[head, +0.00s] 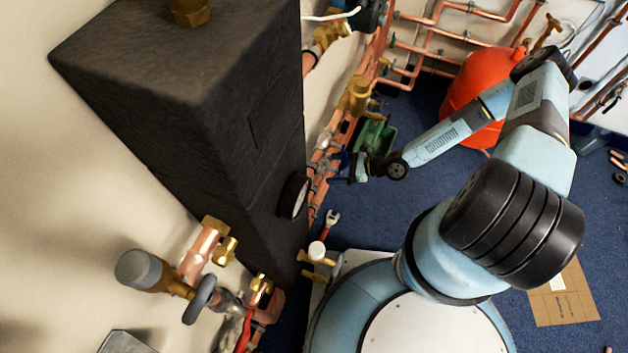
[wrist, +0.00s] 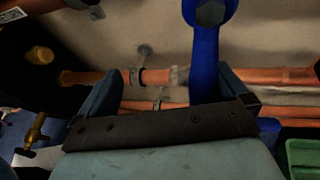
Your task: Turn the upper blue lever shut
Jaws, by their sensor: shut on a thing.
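The upper blue lever (wrist: 205,60) hangs down from a hex nut at the top of the wrist view, in front of copper pipes. My gripper (wrist: 172,92) is around its lower part, with the lever nearer the right finger. The exact contact is hidden behind the dark gripper body. In the head view my gripper (head: 360,168) is at the pipes by the wall, small and partly blended with them, so the lever cannot be made out clearly there. Another blue part (wrist: 268,127) shows low beside the right finger.
Copper pipes (wrist: 290,76) run across behind the fingers. A brass valve (wrist: 35,132) is at the lower left. A green container (wrist: 303,155) is at the lower right. In the head view a large dark block (head: 210,100) stands left of the arm, and a red tank (head: 478,95) stands behind it.

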